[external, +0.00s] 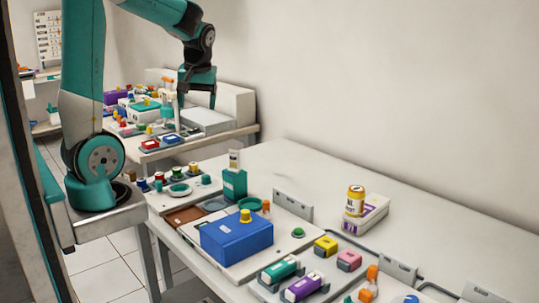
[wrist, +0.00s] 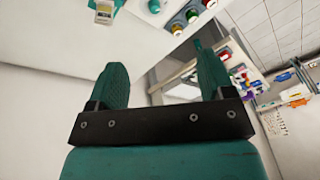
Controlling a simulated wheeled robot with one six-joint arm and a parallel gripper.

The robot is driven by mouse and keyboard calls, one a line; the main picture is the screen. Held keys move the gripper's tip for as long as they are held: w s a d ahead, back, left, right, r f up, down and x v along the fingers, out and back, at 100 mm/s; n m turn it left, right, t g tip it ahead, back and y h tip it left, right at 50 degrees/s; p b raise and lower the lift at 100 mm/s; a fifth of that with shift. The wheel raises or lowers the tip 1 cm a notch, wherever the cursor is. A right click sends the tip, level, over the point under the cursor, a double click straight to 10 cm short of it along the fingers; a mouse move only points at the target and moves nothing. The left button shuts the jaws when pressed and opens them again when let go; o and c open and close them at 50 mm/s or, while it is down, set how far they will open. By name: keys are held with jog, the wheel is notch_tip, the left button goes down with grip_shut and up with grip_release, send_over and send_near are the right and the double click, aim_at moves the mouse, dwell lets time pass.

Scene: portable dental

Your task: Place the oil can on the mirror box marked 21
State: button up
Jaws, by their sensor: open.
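A yellow can with a pale label (external: 355,201), which looks like the oil can, stands upright on a white box with a purple label (external: 373,216) at the right of the near table. This box may be the mirror box, but I cannot read a number on it. My gripper (external: 197,98) is open and empty, high up at the far left, well away from the can. In the wrist view my gripper (wrist: 160,75) shows its two teal fingers spread with nothing between them. I cannot make out the can in the wrist view.
A blue box (external: 236,243) and a teal holder with a card (external: 234,184) stand on the near table. Teal and purple boxes (external: 303,287) lie at the front. A cluttered second table (external: 222,131) stands behind. The near table's back strip is clear.

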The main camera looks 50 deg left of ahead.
jog(key=s+a+f+m, duration=0.1)
jog(key=s+a, duration=0.1)
jog(key=s, duration=0.5)
jog(key=s+a+f+m+y, duration=0.1)
jog(key=s+a+m, duration=0.1)
jog(key=s, duration=0.5)
jog(key=shift+s+a+g, duration=0.2)
jog(key=shift+a+g, duration=0.15)
jog(key=shift+g, duration=0.05)
